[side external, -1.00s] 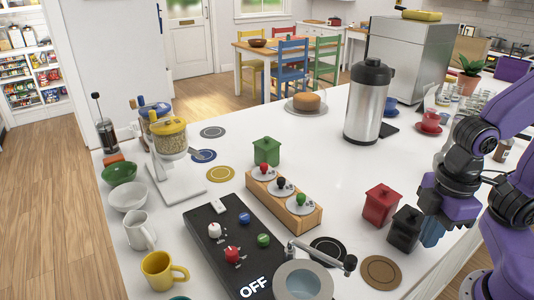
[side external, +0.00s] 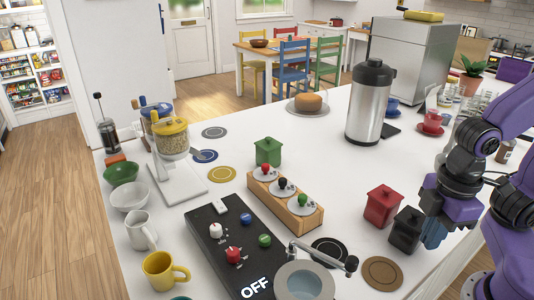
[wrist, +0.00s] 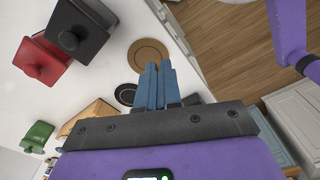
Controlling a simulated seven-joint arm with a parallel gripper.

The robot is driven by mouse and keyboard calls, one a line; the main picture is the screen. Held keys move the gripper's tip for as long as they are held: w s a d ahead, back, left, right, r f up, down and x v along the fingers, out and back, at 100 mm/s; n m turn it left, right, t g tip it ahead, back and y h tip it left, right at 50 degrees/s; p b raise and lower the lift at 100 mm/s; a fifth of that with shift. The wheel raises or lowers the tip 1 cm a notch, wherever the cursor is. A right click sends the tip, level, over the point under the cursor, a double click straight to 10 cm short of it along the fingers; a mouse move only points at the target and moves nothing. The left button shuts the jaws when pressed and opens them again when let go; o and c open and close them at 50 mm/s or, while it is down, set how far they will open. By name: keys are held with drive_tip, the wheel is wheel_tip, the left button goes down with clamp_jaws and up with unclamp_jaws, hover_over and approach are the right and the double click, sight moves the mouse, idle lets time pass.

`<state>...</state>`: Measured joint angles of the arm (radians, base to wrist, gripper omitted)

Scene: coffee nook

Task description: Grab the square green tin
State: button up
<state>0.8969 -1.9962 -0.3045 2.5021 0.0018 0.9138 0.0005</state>
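The square green tin (side external: 268,152), with a knobbed lid, stands upright on the white counter behind the wooden block. In the wrist view it shows at the lower left (wrist: 37,136). My gripper (side external: 433,234) is at the right of the side view, beside the black tin and well away from the green one. Its blue fingers (wrist: 158,82) lie together in the wrist view with nothing visible between them.
A red tin (side external: 382,205) and a black tin (side external: 405,231) stand between my gripper and the green tin. A wooden block (side external: 286,199) with several small knobs is just in front of the green tin. A steel flask (side external: 369,105) stands behind. The counter right of the green tin is clear.

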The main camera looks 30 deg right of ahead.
sight(270, 146)
drive_tip(key=o, duration=1.6)
drive_tip(key=shift+o, duration=0.2)
drive_tip(key=w+a+f+m+t+y, duration=0.25)
drive_tip(key=w+a, duration=0.35)
drive_tip(key=w, duration=0.4)
drive_tip(key=w+m+t, duration=0.2)
drive_tip(key=w, duration=0.5)
drive_tip(key=w+d+m+t, duration=0.1)
drive_tip(key=w+m+t, duration=0.1)
drive_tip(key=w, duration=0.5)
drive_tip(key=w+m+t+y, duration=0.1)
drive_tip(key=w+m+t, duration=0.1)
drive_tip(key=w, duration=0.5)
drive_tip(key=shift+w+d+f+t, duration=0.1)
drive_tip(key=shift+d+t, duration=0.2)
drive_tip(key=shift+t, duration=0.25)
drive_tip(key=w+d+r+m+t+h, duration=0.1)
drive_tip(key=w+d+m+t+h, duration=0.25)
drive_tip(key=w+d, duration=0.3)
drive_tip(key=shift+y, duration=0.4)
drive_tip(key=x, duration=1.7)
drive_tip(key=shift+w+d+r, duration=0.1)
drive_tip(key=shift+w+r, duration=0.05)
drive_tip(key=shift+w, duration=0.2)
